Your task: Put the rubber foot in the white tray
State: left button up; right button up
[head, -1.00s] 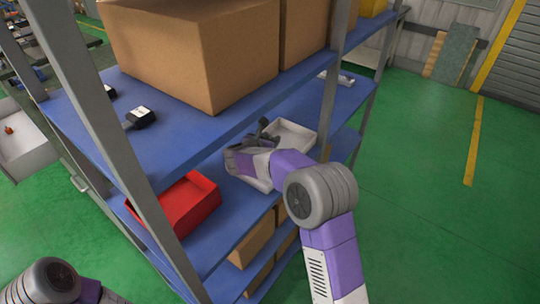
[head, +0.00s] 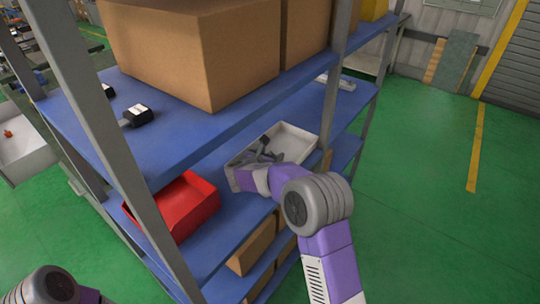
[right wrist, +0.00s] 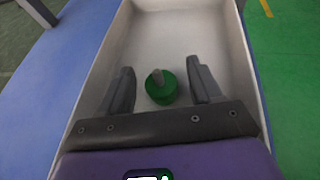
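The white tray (head: 301,139) stands on the blue middle shelf, and its long walls fill much of the right wrist view (right wrist: 235,60). The rubber foot (right wrist: 161,92) seems to be a green round piece with a grey stem, lying on the tray floor. My right gripper (right wrist: 160,80) is open over the tray, with one finger on each side of the foot and a gap to both. In the head view, my right gripper (head: 266,151) is at the tray's near left end and hides the foot. My left arm shows at the bottom left, its gripper outside the picture.
A red bin (head: 190,208) stands left of the tray on the same shelf. The blue upper shelf (head: 185,140) with a large cardboard box (head: 205,55) lies above. Grey rack posts (head: 328,95) stand close to my right arm. Green floor is free at the right.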

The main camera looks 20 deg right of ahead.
jog(key=shift+r, duration=0.25)
jog(key=p+v, duration=0.2)
jog(key=v, duration=0.9)
jog(key=shift+s+a+r+p, duration=0.1)
jog(key=shift+a+r+p, duration=0.05)
jog(key=shift+p, duration=0.25)
jog(key=shift+s+a, duration=0.2)
